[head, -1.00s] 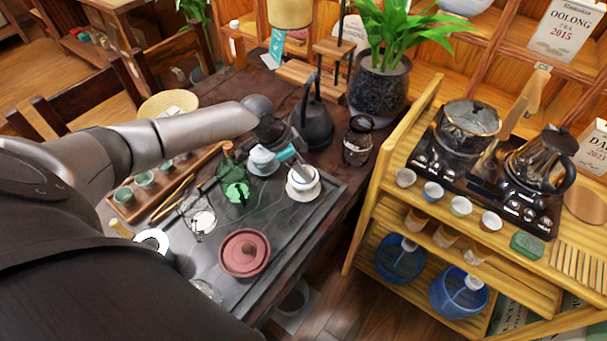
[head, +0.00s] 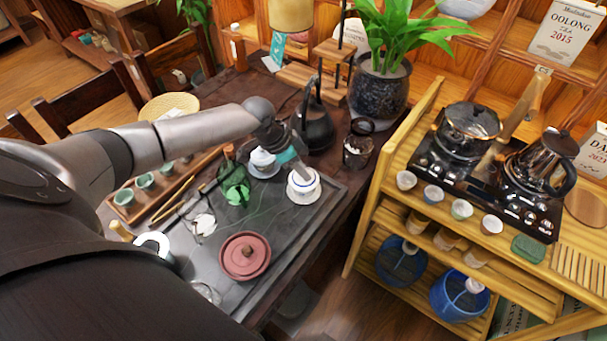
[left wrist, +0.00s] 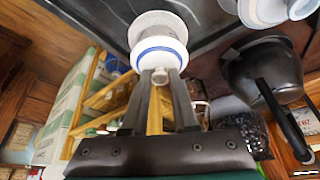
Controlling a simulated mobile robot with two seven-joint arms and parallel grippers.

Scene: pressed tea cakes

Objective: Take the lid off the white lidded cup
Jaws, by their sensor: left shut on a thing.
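The white lidded cup (head: 304,191), with a blue line round it, stands on the right part of the dark tea tray (head: 325,203). It also shows in the left wrist view (left wrist: 158,28). My left gripper (head: 302,175) reaches down over the cup from the left. In the left wrist view its two fingers (left wrist: 158,78) close in on the small pale knob on top of the lid (left wrist: 160,56). The lid sits on or very close to the cup; a gap cannot be made out. My right gripper is in neither view.
A pale blue-white lidded vessel (head: 263,165) and a green glass pot (head: 233,185) stand just left of the cup. A reddish clay pot (head: 245,257) is nearer. A black kettle (head: 316,128) and a glass jar (head: 357,150) stand behind.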

